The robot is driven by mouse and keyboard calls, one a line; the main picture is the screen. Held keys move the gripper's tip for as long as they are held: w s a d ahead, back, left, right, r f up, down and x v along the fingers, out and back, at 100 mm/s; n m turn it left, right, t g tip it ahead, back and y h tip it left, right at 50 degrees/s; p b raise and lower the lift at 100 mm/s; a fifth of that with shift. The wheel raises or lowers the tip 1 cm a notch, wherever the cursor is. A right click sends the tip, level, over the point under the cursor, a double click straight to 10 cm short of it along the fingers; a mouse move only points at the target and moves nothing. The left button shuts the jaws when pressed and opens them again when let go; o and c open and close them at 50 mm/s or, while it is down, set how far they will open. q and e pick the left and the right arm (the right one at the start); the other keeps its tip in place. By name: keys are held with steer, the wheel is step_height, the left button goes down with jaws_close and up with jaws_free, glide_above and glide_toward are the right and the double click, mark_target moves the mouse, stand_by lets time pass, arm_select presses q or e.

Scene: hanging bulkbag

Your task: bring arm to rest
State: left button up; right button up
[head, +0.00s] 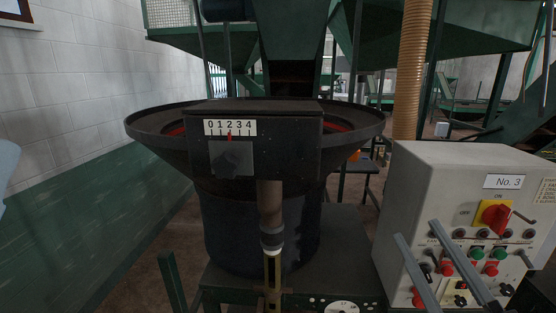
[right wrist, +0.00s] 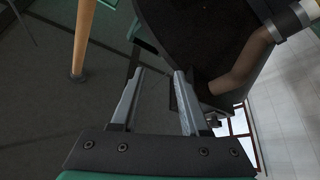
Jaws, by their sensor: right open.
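My right gripper (head: 418,231) is at the lower right of the head view, its two grey fingers parallel in front of the control box. In the right wrist view the gripper (right wrist: 160,72) is open, with a gap between its fingers and nothing held. Its fingers appear near a dark rounded body (right wrist: 205,35), but I cannot tell how far apart they are. My left gripper does not show.
The grey control box (head: 415,190) labelled No. 3 carries protruding knobs and levers. A black bowl (head: 150,128) with a 0–4 dial (head: 231,128) stands centrally, a brown pipe (head: 270,205) below it. A ribbed hose (head: 411,65) hangs behind. A white wall (head: 75,70) is left.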

steer(key=s+a+r+m+t, duration=0.2)
steer(key=s+r+m, duration=0.15)
steer(key=r, duration=0.35)
steer(key=s+a+r+m+t, duration=0.1)
steer(key=s+r+m+t, duration=0.15)
steer(key=s+r, duration=0.4)
arm_select(q)
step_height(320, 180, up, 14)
steer(key=p, duration=1.3)
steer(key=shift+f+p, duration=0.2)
steer(key=shift+p, duration=0.15)
arm_select(e)
step_height(320, 180, up, 14)
steer(key=w+m, duration=0.1)
steer(key=shift+w+d+r, duration=0.15)
steer(key=shift+w+d, duration=0.05)
steer(key=shift+w, duration=0.2)
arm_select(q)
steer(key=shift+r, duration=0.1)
arm_select(e)
steer(key=shift+r, duration=0.1)
